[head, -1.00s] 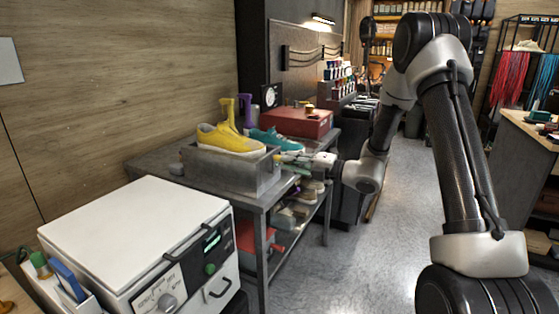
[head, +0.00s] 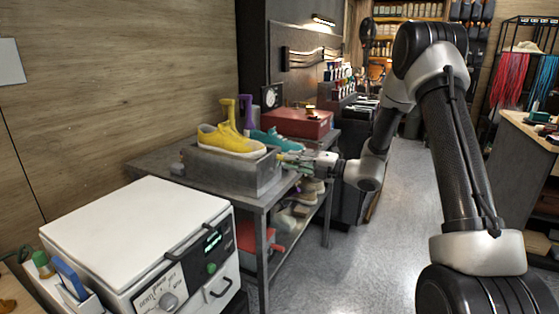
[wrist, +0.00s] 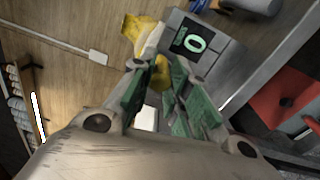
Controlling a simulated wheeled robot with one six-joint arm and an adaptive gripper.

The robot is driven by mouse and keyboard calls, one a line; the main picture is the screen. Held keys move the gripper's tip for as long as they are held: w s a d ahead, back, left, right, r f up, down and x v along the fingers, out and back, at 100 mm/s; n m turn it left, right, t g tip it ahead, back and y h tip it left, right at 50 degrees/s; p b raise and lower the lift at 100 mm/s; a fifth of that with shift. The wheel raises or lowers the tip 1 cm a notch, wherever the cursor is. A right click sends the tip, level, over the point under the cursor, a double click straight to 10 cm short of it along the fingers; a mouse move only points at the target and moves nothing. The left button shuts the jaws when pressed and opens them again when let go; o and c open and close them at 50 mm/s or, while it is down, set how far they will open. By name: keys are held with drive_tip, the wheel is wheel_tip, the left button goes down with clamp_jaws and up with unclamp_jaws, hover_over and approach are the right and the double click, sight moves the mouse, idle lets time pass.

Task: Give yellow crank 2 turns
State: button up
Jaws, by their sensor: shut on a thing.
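A grey box-shaped stand (head: 225,172) sits on the metal table, with a yellow sneaker (head: 232,140) on top. The sneaker also shows in the wrist view (wrist: 138,30). In the wrist view, the yellow crank's handle (wrist: 162,73) lies between my green-padded fingers. My gripper (wrist: 160,85) is shut on it, at the right end of the stand. A small dark display (wrist: 192,40) on the stand's end face reads 0. In the head view, my gripper (head: 285,158) covers most of the crank.
A teal sneaker (head: 272,139) and a red case (head: 298,123) stand behind on the table. Shoes lie on the shelf below. A white-lidded machine (head: 135,235) stands in front left. The floor to the right is open.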

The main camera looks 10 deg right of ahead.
drive_tip(key=shift+w+d+f, duration=0.25)
drive_tip(key=shift+w+d, duration=0.4)
drive_tip(key=shift+w, duration=0.15)
drive_tip(key=shift+w+d+f, duration=0.4)
drive_tip(key=shift+w+f, duration=0.05)
drive_tip(key=shift+f, duration=0.15)
drive_tip(key=shift+o, duration=0.2)
drive_tip(key=shift+f, duration=0.1)
drive_tip(key=shift+w+d+f, duration=0.1)
drive_tip(key=shift+w+f, duration=0.05)
drive_tip(key=shift+f, duration=0.25)
drive_tip(key=shift+w+d+f, duration=0.1)
drive_tip(key=shift+f, duration=0.3)
drive_tip(key=shift+o, duration=0.2)
